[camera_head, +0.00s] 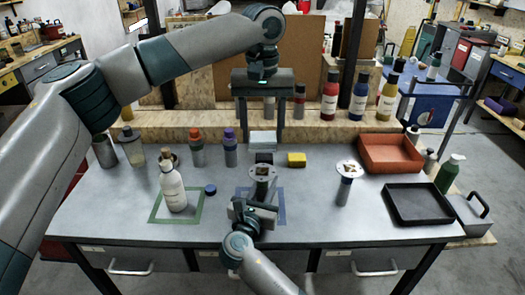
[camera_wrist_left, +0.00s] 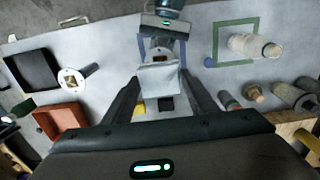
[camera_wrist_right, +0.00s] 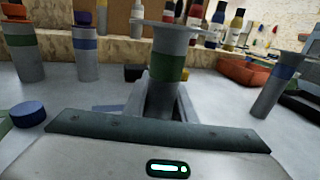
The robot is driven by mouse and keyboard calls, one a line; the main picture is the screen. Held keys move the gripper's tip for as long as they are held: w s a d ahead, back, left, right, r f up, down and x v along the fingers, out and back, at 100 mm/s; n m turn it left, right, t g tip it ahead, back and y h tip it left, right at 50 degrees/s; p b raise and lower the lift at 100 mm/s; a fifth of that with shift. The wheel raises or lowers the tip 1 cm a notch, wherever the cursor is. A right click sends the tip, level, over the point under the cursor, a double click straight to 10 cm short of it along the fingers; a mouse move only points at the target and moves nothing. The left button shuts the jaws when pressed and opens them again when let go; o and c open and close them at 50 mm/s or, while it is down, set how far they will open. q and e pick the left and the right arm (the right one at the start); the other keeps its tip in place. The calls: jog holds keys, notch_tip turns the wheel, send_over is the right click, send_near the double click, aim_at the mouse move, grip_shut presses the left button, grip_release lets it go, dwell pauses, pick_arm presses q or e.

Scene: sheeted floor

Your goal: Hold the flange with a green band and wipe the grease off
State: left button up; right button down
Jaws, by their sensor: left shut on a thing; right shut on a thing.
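The flange with a green band (camera_wrist_right: 168,66) stands upright in my right gripper (camera_wrist_right: 166,103), which is shut on its lower body. In the head view its pale round plate (camera_head: 263,173) faces up, with a dark patch at its middle. My right gripper (camera_head: 254,206) reaches in from the front edge. My left gripper (camera_head: 262,136) points down behind the flange, its fingers wide apart and shut on a pale grey cloth block (camera_head: 262,141). In the left wrist view the cloth (camera_wrist_left: 158,79) sits between the fingertips and hides most of the flange.
A blue-banded flange (camera_head: 345,182) stands to the right. A yellow block (camera_head: 296,160) lies near the cloth. A white bottle (camera_head: 173,185) stands inside a green taped square. A red tray (camera_head: 390,154) and a black tray (camera_head: 418,204) are at right. Several bottles line the back.

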pick_arm(q)
jog(key=shift+a, duration=0.1)
jog(key=shift+w+a, duration=0.1)
jog(key=shift+a, duration=0.85)
jog(key=shift+d, duration=0.1)
